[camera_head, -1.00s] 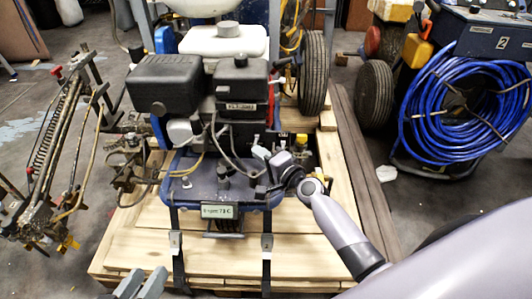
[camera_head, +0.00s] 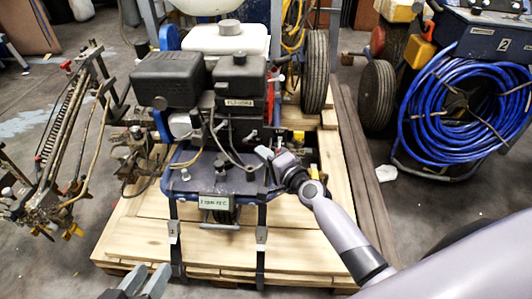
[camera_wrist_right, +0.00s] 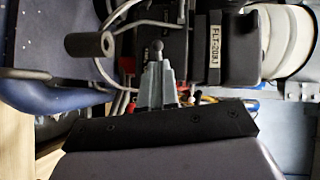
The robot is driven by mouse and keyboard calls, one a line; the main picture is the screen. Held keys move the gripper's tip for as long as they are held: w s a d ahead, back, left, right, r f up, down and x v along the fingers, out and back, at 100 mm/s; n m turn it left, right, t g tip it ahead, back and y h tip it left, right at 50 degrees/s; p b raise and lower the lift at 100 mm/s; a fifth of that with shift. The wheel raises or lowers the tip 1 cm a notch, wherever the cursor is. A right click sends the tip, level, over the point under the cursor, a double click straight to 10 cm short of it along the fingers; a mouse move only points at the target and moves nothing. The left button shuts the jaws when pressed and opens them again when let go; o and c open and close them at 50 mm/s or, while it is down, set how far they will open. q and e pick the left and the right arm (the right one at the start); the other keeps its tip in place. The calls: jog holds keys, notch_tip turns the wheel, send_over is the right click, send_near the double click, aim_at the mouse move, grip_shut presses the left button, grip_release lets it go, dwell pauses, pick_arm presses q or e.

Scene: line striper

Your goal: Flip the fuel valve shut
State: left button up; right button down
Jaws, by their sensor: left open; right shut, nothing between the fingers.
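The line striper (camera_head: 215,180) stands on a wooden pallet, with a black engine (camera_head: 170,78) on top. My right gripper (camera_head: 264,154) is at the right front of the engine, over the machine's front deck. In the right wrist view its grey fingers (camera_wrist_right: 157,75) are together and hold nothing. A small ball-ended lever (camera_wrist_right: 157,47) lies just beyond their tips; I cannot tell whether it touches them or whether it is the fuel valve. A grey cylindrical knob (camera_wrist_right: 102,44) is to its left. My left gripper (camera_head: 138,282) is open and empty at the bottom edge, away from the machine.
The wooden pallet (camera_head: 150,235) has bare planks in front. A spring-and-hose spray arm (camera_head: 60,120) projects at the left. Thin cables (camera_head: 215,140) hang at the engine front. A blue coiled hose (camera_head: 465,110) on a second machine stands at the right.

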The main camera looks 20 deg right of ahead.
pick_arm(q)
jog(key=a+p, duration=0.1)
jog(key=a+y+p, duration=0.1)
jog(key=s+a+p, duration=0.1)
jog(key=shift+r+m+y, duration=0.3)
jog(key=shift+r+y, duration=0.1)
pick_arm(e)
jog(key=s+a+r, duration=0.1)
jog(key=s+a, duration=0.2)
jog(key=s, duration=0.6)
jog(key=shift+a+r, duration=0.15)
jog(key=shift+a, duration=0.25)
jog(key=shift+s, duration=0.1)
